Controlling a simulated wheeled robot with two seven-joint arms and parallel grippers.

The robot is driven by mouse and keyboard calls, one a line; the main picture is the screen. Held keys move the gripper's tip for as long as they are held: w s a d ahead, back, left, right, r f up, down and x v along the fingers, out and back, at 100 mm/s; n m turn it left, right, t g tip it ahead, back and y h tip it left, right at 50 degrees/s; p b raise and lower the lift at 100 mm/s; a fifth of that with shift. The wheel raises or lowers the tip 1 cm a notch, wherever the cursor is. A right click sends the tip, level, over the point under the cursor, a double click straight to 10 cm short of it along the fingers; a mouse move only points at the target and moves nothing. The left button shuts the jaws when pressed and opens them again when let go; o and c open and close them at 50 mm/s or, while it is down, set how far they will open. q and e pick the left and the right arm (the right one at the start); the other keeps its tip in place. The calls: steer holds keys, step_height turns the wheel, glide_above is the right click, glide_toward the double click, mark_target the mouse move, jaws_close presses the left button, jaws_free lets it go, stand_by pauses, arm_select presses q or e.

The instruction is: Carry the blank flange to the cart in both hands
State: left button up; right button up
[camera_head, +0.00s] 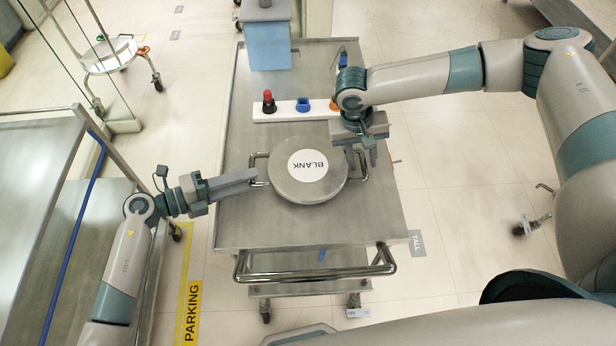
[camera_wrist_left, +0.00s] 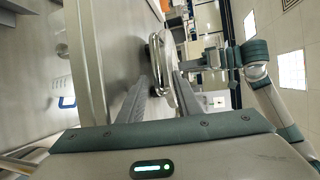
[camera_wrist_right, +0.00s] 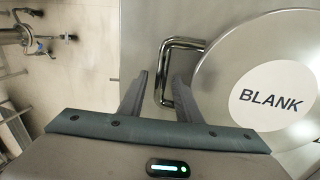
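The blank flange (camera_head: 292,184) is a round grey disc with a white BLANK label and a bar handle on each side. It is over the steel top of a cart (camera_head: 240,225) and appears to rest there. My left gripper (camera_head: 256,178) is at the flange's left handle (camera_head: 254,160); in the left wrist view the open fingers (camera_wrist_left: 160,84) are on either side of that handle. My right gripper (camera_head: 362,160) is at the right handle; in the right wrist view the open fingers (camera_wrist_right: 158,84) straddle the handle bar (camera_wrist_right: 168,62). Finger contact is not clear.
A white strip with red, blue and orange items (camera_head: 303,106) lies behind the flange. A blue-grey box (camera_head: 269,45) stands at the cart's far end. A bar handle (camera_head: 310,275) crosses the near end. A steel table (camera_head: 35,180) stands left, beside yellow PARKING floor marking (camera_head: 190,310).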

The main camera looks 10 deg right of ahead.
arm_select(q)
steer(key=shift+a, duration=0.1)
steer(key=shift+a, duration=0.15)
steer(key=v, duration=1.1)
steer(key=shift+s+a, duration=0.15)
steer(key=shift+a, duration=0.1)
steer(key=shift+r, duration=0.15)
arm_select(e)
steer(key=shift+r, duration=0.1)
steer(key=v, duration=1.2)
arm_select(q)
steer(key=shift+s, duration=0.1)
arm_select(e)
steer(key=shift+f, duration=0.2)
